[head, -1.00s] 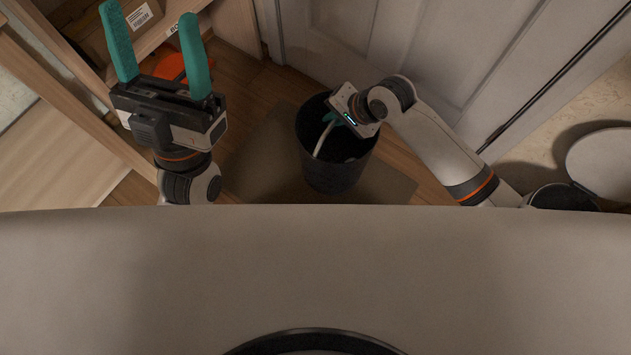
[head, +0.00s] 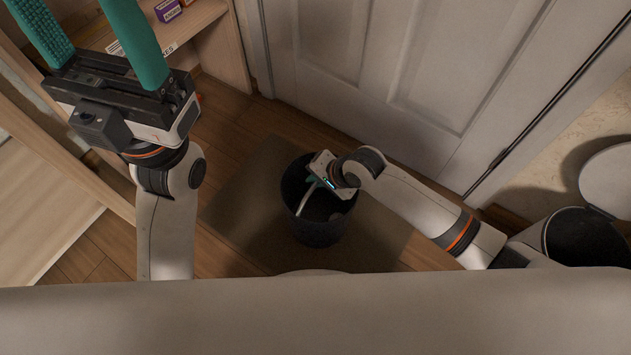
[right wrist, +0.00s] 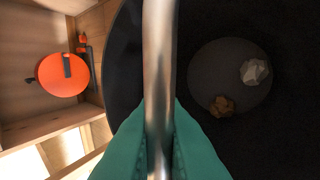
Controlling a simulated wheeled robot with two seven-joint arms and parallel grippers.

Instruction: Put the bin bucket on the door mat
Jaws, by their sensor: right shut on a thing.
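The dark bin bucket (head: 318,222) is over the brown door mat (head: 252,215) in the head view; I cannot tell whether it rests on the mat or hangs just above it. My right gripper (head: 314,184) is at the bucket's top, shut on its metal handle (right wrist: 158,75), which runs between the green fingers in the right wrist view. Crumpled scraps (right wrist: 255,72) lie inside the bucket. My left gripper (head: 95,45) is raised at the upper left, its green fingers apart and empty, away from the bucket.
A white panelled door (head: 385,70) stands behind the mat. Wooden shelving (head: 215,50) is at the left, with an orange round object (right wrist: 62,75) in the right wrist view. An open bin with a raised lid (head: 590,235) stands at the right.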

